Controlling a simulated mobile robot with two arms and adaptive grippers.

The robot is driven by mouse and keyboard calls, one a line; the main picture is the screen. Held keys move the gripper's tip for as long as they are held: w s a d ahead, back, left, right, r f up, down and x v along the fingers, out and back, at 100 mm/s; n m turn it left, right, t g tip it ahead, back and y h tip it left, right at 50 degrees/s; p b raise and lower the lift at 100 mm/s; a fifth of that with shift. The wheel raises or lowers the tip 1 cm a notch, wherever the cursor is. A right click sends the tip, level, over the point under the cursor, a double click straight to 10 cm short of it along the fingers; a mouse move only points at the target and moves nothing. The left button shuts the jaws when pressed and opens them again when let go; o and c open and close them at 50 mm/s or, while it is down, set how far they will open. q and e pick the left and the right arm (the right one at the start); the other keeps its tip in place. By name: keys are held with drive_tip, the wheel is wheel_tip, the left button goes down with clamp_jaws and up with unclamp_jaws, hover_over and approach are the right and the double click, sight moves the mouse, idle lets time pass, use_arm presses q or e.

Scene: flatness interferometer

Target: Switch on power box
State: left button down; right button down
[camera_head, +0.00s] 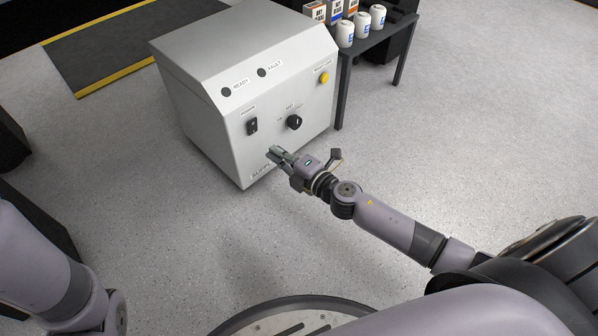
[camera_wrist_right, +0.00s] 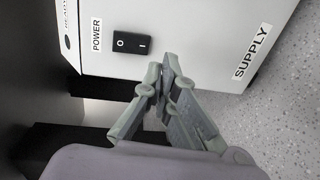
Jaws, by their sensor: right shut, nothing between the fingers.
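The power box (camera_head: 215,75) is a light grey cabinet with a sloped front, standing on the floor ahead. Its black POWER rocker switch (camera_head: 252,126) is on the left of the front panel. In the right wrist view the switch (camera_wrist_right: 132,44) shows "O" and "I" marks beside the POWER label (camera_wrist_right: 96,34). Which side is pressed I cannot tell. My right gripper (camera_head: 272,152) is shut and empty, in front of the lower panel, below and right of the switch. Its fingertips (camera_wrist_right: 168,62) appear close to the switch but apart from it. My left gripper is out of view.
The panel also has a black knob (camera_head: 294,122), a yellow button (camera_head: 324,77), and dark READY (camera_head: 226,92) and FAULT (camera_head: 262,72) lamps. A dark table (camera_head: 375,40) with white containers (camera_head: 345,33) and small boxes stands behind at right. The floor in front is clear.

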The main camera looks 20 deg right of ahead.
drive_tip(key=f+v, duration=0.1)
drive_tip(key=v, duration=0.6)
drive_tip(key=shift+f, duration=0.35)
drive_tip(key=shift+s+r, duration=0.1)
